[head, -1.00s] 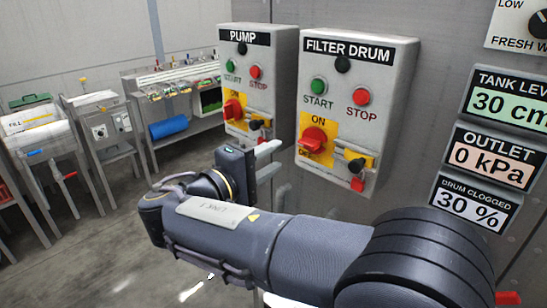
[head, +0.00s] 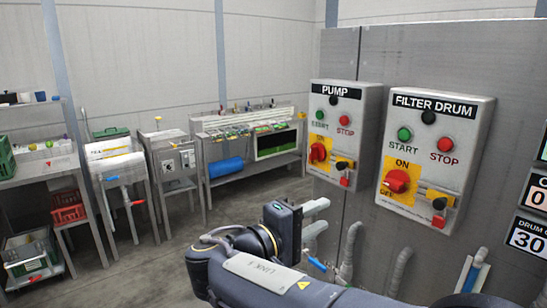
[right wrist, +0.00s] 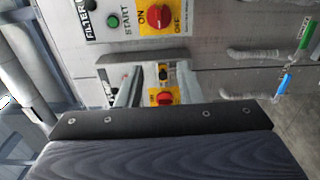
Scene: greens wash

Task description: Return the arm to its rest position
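My right arm comes in from the bottom right of the head view. Its right gripper (head: 318,217) is in front of the grey panel wall, lower than the PUMP box (head: 345,130) and left of the FILTER DRUM box (head: 434,158). Its two pale fingers stand apart with nothing visible between them. In the right wrist view the fingers (right wrist: 147,88) also show apart, with switch boxes beyond. My left gripper is not in view.
Pipes and a blue-handled valve (head: 316,264) are close to the gripper. A valve with a blue handle (head: 470,276) is at lower right. Steel benches (head: 250,170) and a red crate (head: 67,208) stand at the left. Open floor lies between.

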